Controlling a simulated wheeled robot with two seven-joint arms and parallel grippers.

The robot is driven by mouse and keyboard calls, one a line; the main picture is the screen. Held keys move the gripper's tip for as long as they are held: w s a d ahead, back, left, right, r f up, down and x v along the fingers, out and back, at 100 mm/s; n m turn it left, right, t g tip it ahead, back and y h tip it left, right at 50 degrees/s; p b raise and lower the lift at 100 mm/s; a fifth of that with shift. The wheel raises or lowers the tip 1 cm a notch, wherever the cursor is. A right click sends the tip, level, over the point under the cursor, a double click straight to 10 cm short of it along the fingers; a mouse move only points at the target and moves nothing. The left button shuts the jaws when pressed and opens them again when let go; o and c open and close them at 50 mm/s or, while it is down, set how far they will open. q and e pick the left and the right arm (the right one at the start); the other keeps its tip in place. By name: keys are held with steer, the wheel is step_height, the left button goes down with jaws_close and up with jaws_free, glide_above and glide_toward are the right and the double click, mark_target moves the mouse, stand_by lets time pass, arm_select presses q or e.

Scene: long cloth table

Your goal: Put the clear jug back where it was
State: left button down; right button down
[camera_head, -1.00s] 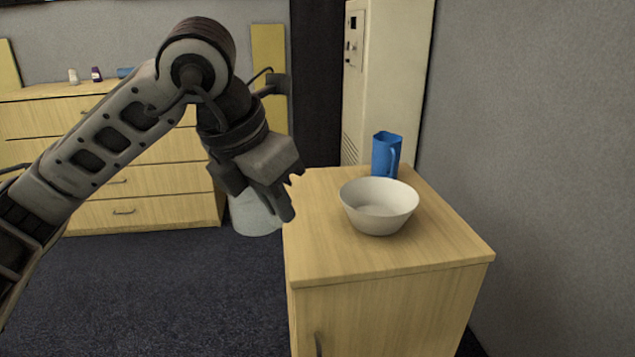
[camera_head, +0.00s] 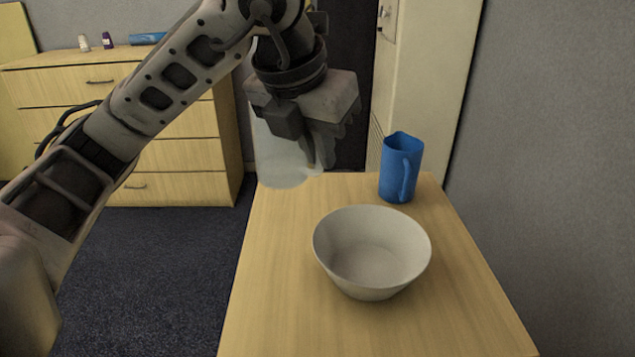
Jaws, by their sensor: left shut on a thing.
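The clear jug (camera_head: 280,165) is a pale, see-through vessel under my left gripper, over the far left part of the wooden cabinet top (camera_head: 275,270). My left gripper (camera_head: 318,158) is shut on the jug, and its fingers hide part of it. The jug looks about upright. I cannot tell whether its base touches the top or hangs just above it. My right gripper is not in view.
A white bowl (camera_head: 371,252) stands on the cabinet top, nearer to me. A blue jug (camera_head: 400,168) stands at the back right. A drawer chest (camera_head: 190,155) with small items is behind on the left. The cabinet top's left front is clear.

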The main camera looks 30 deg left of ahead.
arm_select(q)
steer(key=w+a+f, duration=0.1)
steer(key=w+f, duration=0.3)
steer(key=w+a+f+p, duration=0.1)
steer(key=w+a+f, duration=0.1)
steer(key=w+f, duration=0.2)
steer(key=w+a+f+p, duration=0.1)
steer(key=w+a+f, duration=0.1)
steer(key=w+f, duration=0.2)
steer(key=shift+w+a, duration=0.2)
steer(key=shift+a, duration=0.05)
steer(key=shift+f+p, duration=0.3)
steer(key=shift+f, duration=0.1)
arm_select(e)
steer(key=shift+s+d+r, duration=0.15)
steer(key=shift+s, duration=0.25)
arm_select(q)
steer(key=shift+f, duration=0.1)
steer(key=c, duration=1.5)
jaws_free()
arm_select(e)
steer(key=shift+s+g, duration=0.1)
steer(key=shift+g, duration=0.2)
